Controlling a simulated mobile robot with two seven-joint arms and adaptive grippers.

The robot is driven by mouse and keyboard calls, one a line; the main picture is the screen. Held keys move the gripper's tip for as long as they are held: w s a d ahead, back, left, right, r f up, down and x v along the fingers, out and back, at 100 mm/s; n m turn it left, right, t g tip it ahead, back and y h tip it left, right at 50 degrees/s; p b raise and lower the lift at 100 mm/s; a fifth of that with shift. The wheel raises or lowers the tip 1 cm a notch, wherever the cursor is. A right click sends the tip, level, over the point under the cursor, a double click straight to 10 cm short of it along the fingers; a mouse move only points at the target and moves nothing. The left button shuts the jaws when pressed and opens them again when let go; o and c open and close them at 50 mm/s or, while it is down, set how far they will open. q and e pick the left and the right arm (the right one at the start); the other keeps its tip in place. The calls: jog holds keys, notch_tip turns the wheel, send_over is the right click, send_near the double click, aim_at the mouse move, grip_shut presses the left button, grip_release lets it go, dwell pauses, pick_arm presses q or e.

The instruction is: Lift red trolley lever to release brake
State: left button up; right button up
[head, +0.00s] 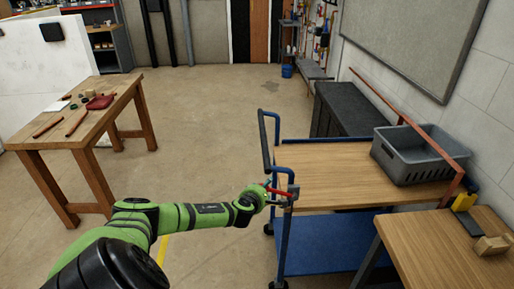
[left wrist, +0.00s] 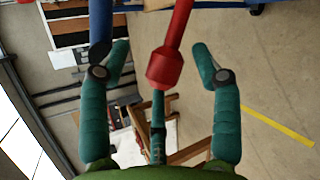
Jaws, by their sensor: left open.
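The blue trolley (head: 333,243) has a wooden top and a blue lower shelf, with a dark blue push handle (head: 265,140) at its left end. The red lever (head: 280,191) sticks out from the trolley's near left corner post. My left gripper (head: 269,189) is at the lever's free end, and small in this view. A dark blue bar (left wrist: 100,25) passes by the left finger. My right gripper is not in view.
A grey crate (head: 416,160) and a copper pipe (head: 405,118) lie over the trolley's top. A wooden bench (head: 430,240) stands close at the near right. A wooden table (head: 75,135) with tools stands at left. The floor between is clear.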

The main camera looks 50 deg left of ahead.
pick_arm(q)
jog(key=v, duration=1)
jog(key=shift+w, duration=0.1)
